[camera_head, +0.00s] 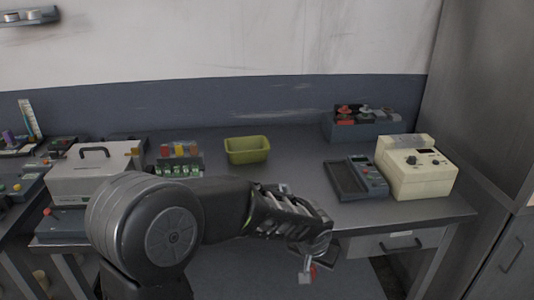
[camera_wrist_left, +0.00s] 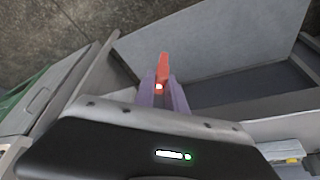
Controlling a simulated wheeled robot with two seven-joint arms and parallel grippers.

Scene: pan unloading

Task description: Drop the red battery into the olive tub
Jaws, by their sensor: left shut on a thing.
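The olive tub (camera_head: 247,150) stands upright near the back middle of the grey bench in the head view, and no contents show in it. My left gripper (camera_head: 307,268) is in front of the bench's front edge, to the right of the tub and nearer to me. It is shut on the red battery (camera_head: 314,271), of which only a small part shows there. In the left wrist view the red battery (camera_wrist_left: 163,68) sticks out between the two fingertips (camera_wrist_left: 164,92). My right gripper is not in view.
The bench (camera_head: 290,165) is bare around the tub. A rack of coloured items (camera_head: 180,163) stands left of it. A dark tray with a meter (camera_head: 358,178), a cream device (camera_head: 417,168) and a blue bin (camera_head: 356,127) stand right. A drawer (camera_head: 397,244) is under the right side.

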